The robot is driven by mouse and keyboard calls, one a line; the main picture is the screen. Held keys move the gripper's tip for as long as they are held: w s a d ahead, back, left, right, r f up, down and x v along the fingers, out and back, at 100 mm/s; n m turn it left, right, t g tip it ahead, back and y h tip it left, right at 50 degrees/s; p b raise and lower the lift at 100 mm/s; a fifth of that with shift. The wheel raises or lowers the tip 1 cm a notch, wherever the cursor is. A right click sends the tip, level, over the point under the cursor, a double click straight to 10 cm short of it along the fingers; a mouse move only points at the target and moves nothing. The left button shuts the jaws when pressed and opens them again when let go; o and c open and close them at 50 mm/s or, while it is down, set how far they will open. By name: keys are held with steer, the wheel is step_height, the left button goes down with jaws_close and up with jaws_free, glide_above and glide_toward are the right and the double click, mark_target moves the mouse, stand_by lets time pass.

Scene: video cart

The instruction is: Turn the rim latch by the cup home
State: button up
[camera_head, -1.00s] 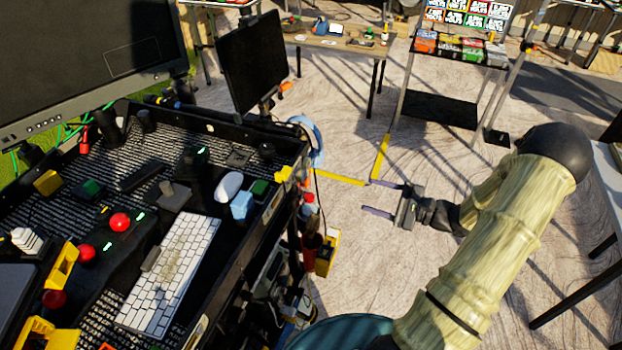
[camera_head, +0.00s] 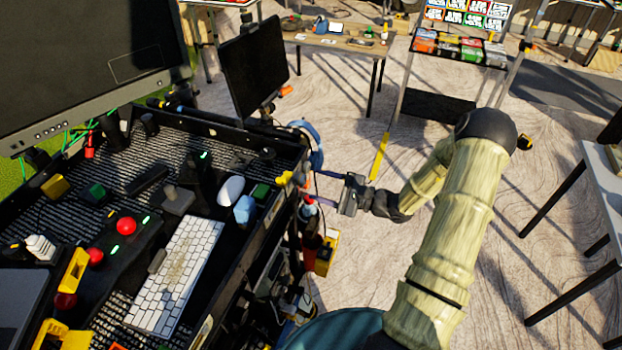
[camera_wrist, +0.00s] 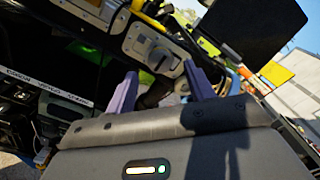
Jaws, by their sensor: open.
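The cart's right rim (camera_head: 262,215) runs up to its far right corner. A small yellow fitting (camera_head: 285,178) sits on this rim; I cannot tell for sure that it is the latch. A light-blue, cup-like thing (camera_head: 244,209) stands inside the rim. My gripper (camera_head: 314,187) is open beside the outer side of the rim, its fingers pointing at the cart. In the wrist view, my gripper (camera_wrist: 160,72) has a dark, rounded piece (camera_wrist: 155,93) showing between its purple fingers. A slotted metal plate (camera_wrist: 155,46) lies just beyond them. Contact cannot be told.
A white keyboard (camera_head: 176,277), a white mouse (camera_head: 231,190) and red buttons (camera_head: 126,226) lie on the cart. A monitor (camera_head: 253,65) stands behind. Red and yellow items (camera_head: 324,254) hang below the rim.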

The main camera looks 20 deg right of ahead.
mark_target(305, 181)
steer(key=shift+p+x, duration=0.35)
steer(key=shift+x, duration=1.4)
steer(key=shift+c, duration=0.3)
steer(key=c, duration=0.9)
